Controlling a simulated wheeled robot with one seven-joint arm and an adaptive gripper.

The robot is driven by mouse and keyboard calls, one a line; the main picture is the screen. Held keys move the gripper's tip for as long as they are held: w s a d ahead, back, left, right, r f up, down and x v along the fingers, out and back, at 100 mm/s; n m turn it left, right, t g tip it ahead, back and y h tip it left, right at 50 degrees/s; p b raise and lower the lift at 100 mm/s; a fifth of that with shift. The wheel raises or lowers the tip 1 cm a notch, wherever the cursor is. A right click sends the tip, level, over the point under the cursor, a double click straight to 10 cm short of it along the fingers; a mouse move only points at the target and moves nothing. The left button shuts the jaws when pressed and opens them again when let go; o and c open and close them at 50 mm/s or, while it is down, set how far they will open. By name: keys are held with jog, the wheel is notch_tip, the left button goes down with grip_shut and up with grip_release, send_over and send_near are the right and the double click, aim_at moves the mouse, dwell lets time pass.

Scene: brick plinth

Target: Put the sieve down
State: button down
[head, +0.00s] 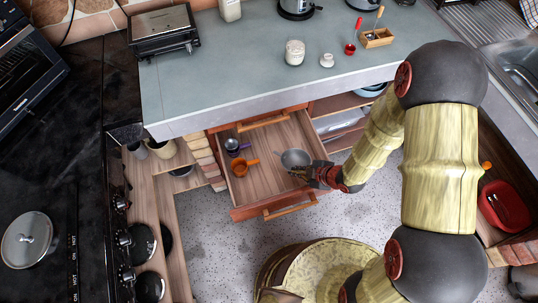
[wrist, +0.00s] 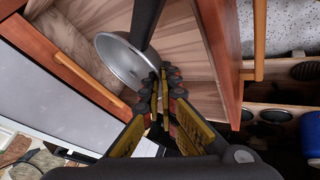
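The sieve (head: 295,158) is a grey metal bowl over the right part of the open wooden drawer (head: 262,193). In the wrist view the sieve's bowl (wrist: 122,62) shows with a dark handle running up to the top edge. My gripper (head: 310,174) reaches in from the right at the drawer's right side. In the wrist view my gripper's fingertips (wrist: 161,82) are close together at the sieve's near rim and look closed on it. I cannot tell whether the sieve touches the drawer floor.
The grey counter (head: 225,90) is above, with jars (head: 295,52) and a toaster oven (head: 163,32).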

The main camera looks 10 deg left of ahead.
jog(key=s+a+f+n+g, duration=0.1)
jog(key=s, duration=0.1)
jog(key=b, duration=0.5)
send_over(273, 167)
jog(key=f, duration=0.9)
jog(key=shift+s+d+f, duration=0.25)
jog(key=shift+s+d, duration=0.05)
jog(key=shift+w+a+f, duration=0.15)
jog(key=shift+w+f, duration=0.05)
jog(key=shift+f, duration=0.1)
jog(key=shift+a+f+b, duration=0.1)
jog(key=shift+f+b, duration=0.65)
jog(key=shift+f, duration=0.8)
jog(key=shift+f, duration=0.15)
jog(key=c, duration=2)
grip_release()
jog(key=shift+c, duration=0.2)
